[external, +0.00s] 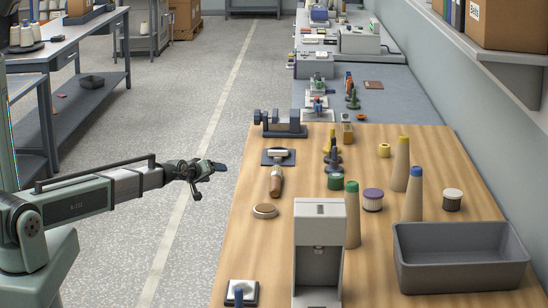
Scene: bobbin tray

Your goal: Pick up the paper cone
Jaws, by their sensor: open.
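Three tall tan paper cones stand upright on the wooden table: one with a yellow tip (401,168), one with a blue tip (413,200), and one with a green tip (352,222). The green-tipped one is partly hidden behind the grey-white machine. The yellow- and blue-tipped ones stand close together at the right. My gripper (209,180) is open and empty, off the table's left edge above the floor, well apart from all three cones.
The grey-white machine (319,245) stands at the front middle, left of an empty grey tray (460,258). Spools, purple (373,201), white-topped (452,201) and green (335,182), sit near the cones. A wooden-handled tool (275,182) and round disc (264,211) lie at the left.

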